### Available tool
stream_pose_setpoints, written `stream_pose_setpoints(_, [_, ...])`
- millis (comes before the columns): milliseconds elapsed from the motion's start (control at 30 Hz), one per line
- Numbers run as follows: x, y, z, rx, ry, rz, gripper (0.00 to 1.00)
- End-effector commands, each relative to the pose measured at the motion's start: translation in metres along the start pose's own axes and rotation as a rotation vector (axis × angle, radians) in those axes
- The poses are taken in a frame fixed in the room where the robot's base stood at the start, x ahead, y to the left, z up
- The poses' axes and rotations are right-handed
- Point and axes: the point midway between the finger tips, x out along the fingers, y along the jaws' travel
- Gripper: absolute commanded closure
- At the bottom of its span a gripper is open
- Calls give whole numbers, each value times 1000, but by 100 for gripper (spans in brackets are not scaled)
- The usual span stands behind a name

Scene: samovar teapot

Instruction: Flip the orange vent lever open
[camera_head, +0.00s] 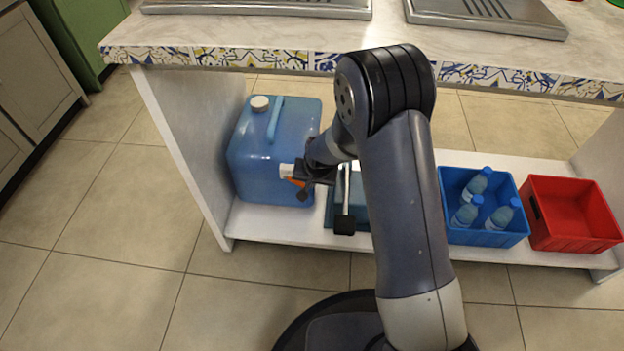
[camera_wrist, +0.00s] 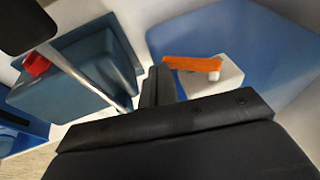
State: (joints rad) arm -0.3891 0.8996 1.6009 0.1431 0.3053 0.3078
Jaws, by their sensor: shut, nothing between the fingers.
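The orange vent lever (camera_wrist: 191,63) lies across a white spout block (camera_wrist: 222,77) on the blue water jug (camera_wrist: 265,40). In the head view a small piece of the orange lever (camera_head: 296,182) shows beside the white spout (camera_head: 286,170), low on the right side of the jug (camera_head: 250,155). My gripper (camera_head: 303,181) is close to the spout and partly covers the lever. In the wrist view my gripper's dark fingers (camera_wrist: 159,78) are shut and empty, just left of the lever's left end. I cannot tell whether they touch it.
A teal container (camera_wrist: 85,75) with a metal bar and black knob (camera_head: 345,225) stands right of the jug. A blue crate (camera_head: 462,237) with several bottles and a red crate (camera_head: 570,243) are further right. The white counter (camera_head: 250,35) is overhead; floor in front is clear.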

Motion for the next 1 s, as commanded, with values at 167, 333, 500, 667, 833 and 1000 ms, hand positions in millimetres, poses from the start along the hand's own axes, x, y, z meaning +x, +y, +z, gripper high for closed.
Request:
stream_pose_setpoints(167, [10, 2, 3, 0, -2, 1, 100])
stream_pose_setpoints(333, [17, 2, 5, 0, -1, 1, 100])
stream_pose_setpoints(500, [20, 1, 6, 0, 0, 0, 100])
stream_pose_setpoints(667, [20, 1, 6, 0, 0, 0, 100])
stream_pose_setpoints(833, [17, 1, 5, 0, 0, 0, 100])
stream_pose_setpoints(1000, [8, -1, 2, 1, 0, 0, 100])
